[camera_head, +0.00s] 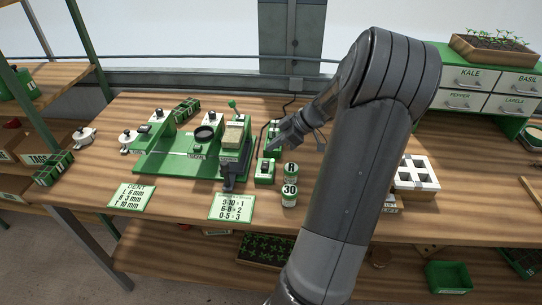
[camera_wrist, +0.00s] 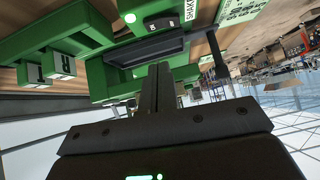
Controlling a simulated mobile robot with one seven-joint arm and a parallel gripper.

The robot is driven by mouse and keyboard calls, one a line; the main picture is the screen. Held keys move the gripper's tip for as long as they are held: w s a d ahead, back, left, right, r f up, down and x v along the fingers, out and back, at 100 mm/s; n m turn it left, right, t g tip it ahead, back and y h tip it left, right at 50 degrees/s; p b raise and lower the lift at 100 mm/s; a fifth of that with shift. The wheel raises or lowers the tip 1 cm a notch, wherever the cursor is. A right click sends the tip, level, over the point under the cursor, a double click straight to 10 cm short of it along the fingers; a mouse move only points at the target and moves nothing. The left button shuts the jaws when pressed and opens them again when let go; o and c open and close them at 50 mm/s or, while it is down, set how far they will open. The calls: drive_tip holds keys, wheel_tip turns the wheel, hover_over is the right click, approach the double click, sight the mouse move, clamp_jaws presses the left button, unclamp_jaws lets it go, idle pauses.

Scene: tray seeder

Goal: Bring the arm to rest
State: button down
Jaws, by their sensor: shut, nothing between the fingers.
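My gripper (camera_head: 274,143) is at the end of my raised, bent arm, above the workbench and just right of the green seeder machine (camera_head: 160,165). In the wrist view my gripper (camera_wrist: 158,72) shows its dark fingers together with nothing between them. Green parts with a label reading "SHAK" (camera_wrist: 190,10) fill the upper part of that view, beyond the fingers. In the head view my forearm slopes down to the left from the elbow. The fingertips are small and partly lost against the things behind them there.
Two round tins (camera_head: 290,185) stand on the wooden bench (camera_head: 150,225) below my gripper. A white holed block (camera_head: 416,172) lies right of my arm. Drawers (camera_head: 490,80) with a seedling tray stand at the back right. Instruction cards (camera_head: 231,207) lie along the front.

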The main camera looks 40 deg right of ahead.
drive_tip(key=v, duration=0.8)
drive_tip(key=shift+d+r, duration=0.25)
drive_tip(key=shift+d, duration=0.25)
drive_tip(key=shift+w, duration=0.1)
drive_tip(key=a+r+m+g+h, duration=0.2)
drive_tip(key=a+r, duration=0.1)
drive_tip(key=a, duration=0.7)
drive_tip(key=a+r+m+g+h, duration=0.1)
drive_tip(key=a+r+g+h, duration=0.1)
drive_tip(key=a, duration=0.8)
drive_tip(key=s+a+r+m+t+h, duration=0.2)
drive_tip(key=s+a+m, duration=0.3)
drive_tip(key=s+a, duration=0.9)
drive_tip(key=shift+s+a+r+m+t+h, duration=0.15)
drive_tip(key=shift+a+r+m+t+h, duration=0.15)
drive_tip(key=shift+a+r+t, duration=0.4)
drive_tip(key=c, duration=2.1)
unclamp_jaws()
drive_tip(key=shift+c, duration=0.2)
